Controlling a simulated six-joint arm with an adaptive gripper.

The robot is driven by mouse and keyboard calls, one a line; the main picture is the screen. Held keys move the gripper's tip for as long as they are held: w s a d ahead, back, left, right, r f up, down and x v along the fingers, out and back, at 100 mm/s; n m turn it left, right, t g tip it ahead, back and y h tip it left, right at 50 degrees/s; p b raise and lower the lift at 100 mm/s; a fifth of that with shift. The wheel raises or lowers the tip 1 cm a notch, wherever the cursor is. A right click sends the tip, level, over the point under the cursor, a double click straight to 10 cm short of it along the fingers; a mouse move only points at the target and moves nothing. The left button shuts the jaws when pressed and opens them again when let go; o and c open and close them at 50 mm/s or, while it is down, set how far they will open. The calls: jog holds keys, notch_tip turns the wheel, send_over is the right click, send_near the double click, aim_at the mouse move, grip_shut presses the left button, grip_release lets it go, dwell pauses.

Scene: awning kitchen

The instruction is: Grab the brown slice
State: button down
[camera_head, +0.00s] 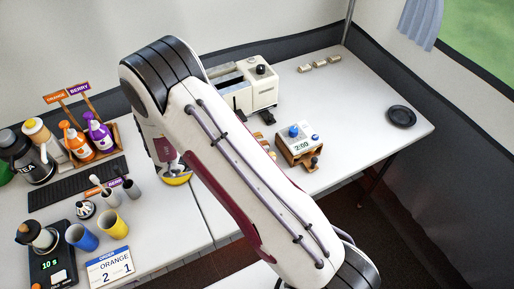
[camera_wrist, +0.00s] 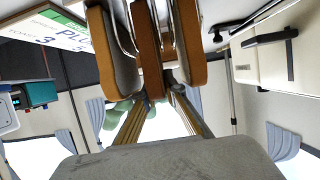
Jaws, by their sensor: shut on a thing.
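In the head view, my arm hides the gripper and the held slice. A few small brown slices (camera_head: 262,140) show just right of the arm.
A cream toaster (camera_head: 250,88) stands behind the arm. Bottles, cups (camera_head: 82,237) and an order sign (camera_head: 110,268) crowd the left. The right tabletop has free room.

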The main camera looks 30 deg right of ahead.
jog(key=shift+r, duration=4.7)
